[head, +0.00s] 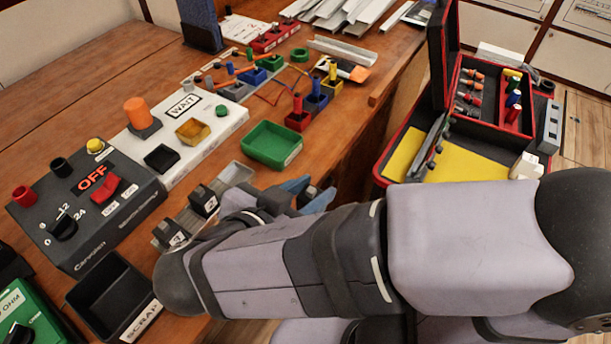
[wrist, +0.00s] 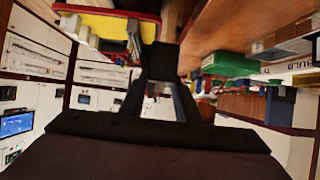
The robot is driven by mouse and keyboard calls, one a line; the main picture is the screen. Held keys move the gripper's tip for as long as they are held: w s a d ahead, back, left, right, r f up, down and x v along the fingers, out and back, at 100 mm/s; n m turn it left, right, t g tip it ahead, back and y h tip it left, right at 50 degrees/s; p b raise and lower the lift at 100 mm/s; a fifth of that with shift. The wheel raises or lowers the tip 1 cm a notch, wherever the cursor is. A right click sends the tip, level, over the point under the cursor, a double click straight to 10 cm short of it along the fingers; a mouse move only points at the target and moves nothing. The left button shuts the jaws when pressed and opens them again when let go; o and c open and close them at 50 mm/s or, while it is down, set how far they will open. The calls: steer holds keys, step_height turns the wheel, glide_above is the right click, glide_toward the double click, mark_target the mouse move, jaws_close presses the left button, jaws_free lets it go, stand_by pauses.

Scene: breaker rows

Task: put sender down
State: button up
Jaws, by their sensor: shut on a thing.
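My gripper (wrist: 163,80) is shut on a dark block, which I take to be the sender (wrist: 164,60). In the wrist view the block sits between the fingertips and shows no label. In the head view my gripper (head: 304,192) is low over the front edge of the bench, its blue fingers pointing right. The dark block (head: 310,194) shows only partly between them. It appears held clear of any surface, but the forearm hides the space below it.
Left of my gripper, a metal rail (head: 236,173) carries black breakers (head: 203,200). A green tray (head: 272,146) lies behind the gripper. A grey control box (head: 90,210) reads OFF. A black SCRAP bin (head: 110,295) stands front left. An open red-edged toolbox (head: 455,165) stands right.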

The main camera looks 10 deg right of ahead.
steer(key=shift+s+d, duration=0.1)
stand_by(0.3)
steer(key=s+a+r+n+t+y+p, duration=0.2)
steer(key=a+r+n+t+y+p, duration=0.15)
steer(key=a+r+p, duration=0.35)
steer(key=n+g+y+b, duration=0.2)
steer(key=n+g+y, duration=0.2)
steer(key=n+y, duration=1.05)
glide_above(100, 280)
steer(key=s+d, duration=0.4)
steer(key=shift+t+h, duration=0.25)
steer(key=shift+h, duration=0.15)
steer(key=shift+w+a+f+b, duration=0.15)
steer(key=shift+f+b, duration=0.45)
steer(key=shift+f, duration=1.95)
steer(key=shift+w+a+f+b, duration=0.1)
steer(key=shift+f+b, duration=0.45)
steer(key=shift+f, duration=2)
steer(key=shift+f+b, duration=0.15)
steer(key=shift+b, duration=0.2)
steer(key=o, duration=0.8)
